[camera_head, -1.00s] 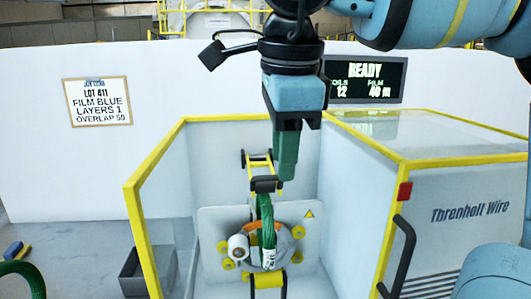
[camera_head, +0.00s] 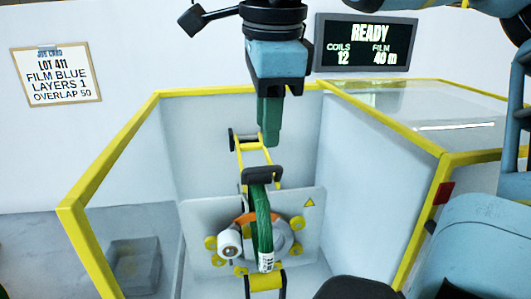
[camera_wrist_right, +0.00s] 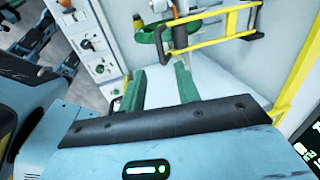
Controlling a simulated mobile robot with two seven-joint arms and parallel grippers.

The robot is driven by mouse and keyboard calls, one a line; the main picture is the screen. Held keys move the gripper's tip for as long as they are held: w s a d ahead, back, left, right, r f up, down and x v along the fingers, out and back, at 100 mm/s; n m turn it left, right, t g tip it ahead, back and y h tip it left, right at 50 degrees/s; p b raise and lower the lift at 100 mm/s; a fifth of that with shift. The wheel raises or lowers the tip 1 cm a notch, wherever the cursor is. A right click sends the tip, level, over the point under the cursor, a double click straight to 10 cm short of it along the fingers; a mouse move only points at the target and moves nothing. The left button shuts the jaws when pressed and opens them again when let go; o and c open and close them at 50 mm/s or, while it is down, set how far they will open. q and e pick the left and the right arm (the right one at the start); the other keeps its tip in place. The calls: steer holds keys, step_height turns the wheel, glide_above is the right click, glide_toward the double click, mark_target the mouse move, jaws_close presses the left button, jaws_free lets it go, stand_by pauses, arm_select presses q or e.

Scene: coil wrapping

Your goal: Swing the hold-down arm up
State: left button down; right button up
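The hold-down arm (camera_head: 254,156) is a yellow frame with black ends inside the yellow-edged machine. It is down, its black pad at the top of the green coil (camera_head: 263,222). In the right wrist view the hold-down arm (camera_wrist_right: 214,30) shows beyond my fingers, with part of the green coil (camera_wrist_right: 150,50) at its pad. My right gripper (camera_head: 270,120) hangs from above, fingers down, near the upper part of the arm. In the wrist view its two green fingers (camera_wrist_right: 160,88) are apart with nothing between them. Contact with the arm cannot be told. My left gripper is not in view.
A white film roll (camera_head: 230,245) sits beside the coil, before a plate with yellow rollers. Yellow-edged walls (camera_head: 110,160) stand at both sides of the bay. A display (camera_head: 366,42) reads READY. The wrist view shows a knob panel (camera_wrist_right: 90,45) at left.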

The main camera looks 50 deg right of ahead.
mark_target(265, 167)
steer(key=x, duration=0.6)
steer(key=shift+w+f, duration=0.15)
steer(key=shift+f, duration=0.15)
steer(key=shift+c, duration=0.2)
jaws_close()
